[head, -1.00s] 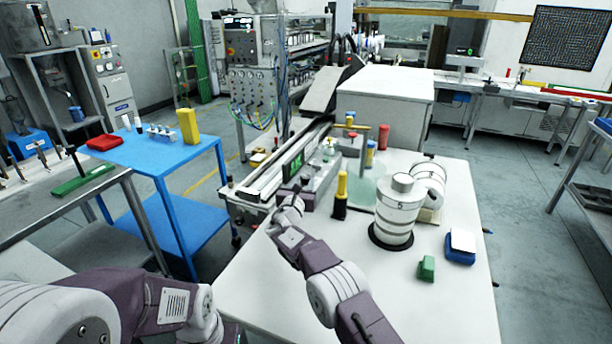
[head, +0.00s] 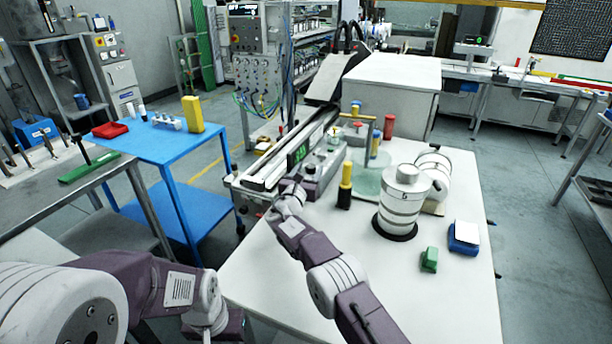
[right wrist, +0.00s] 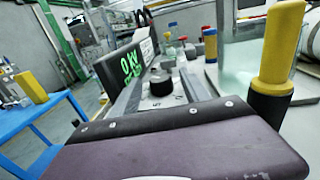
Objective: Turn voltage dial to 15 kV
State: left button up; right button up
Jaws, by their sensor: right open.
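The voltage dial is a black round knob (right wrist: 160,84) on top of a grey instrument box (right wrist: 178,97) in the right wrist view. A dark display (right wrist: 126,68) left of it shows green characters that look like 0 kV. In the head view the display (head: 299,152) stands at the table's far left, beside the rail. My right gripper (head: 289,198) is open just on the near side of the box, short of the knob. Its purple body fills the bottom of the right wrist view, and its fingertips are not clear.
A yellow-and-black post (head: 345,186) stands close to the right of my right gripper. The near white tabletop (head: 440,300) is clear.

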jog(key=b+v, duration=0.1)
jog(key=v, duration=0.8)
jog(key=shift+r, duration=0.15)
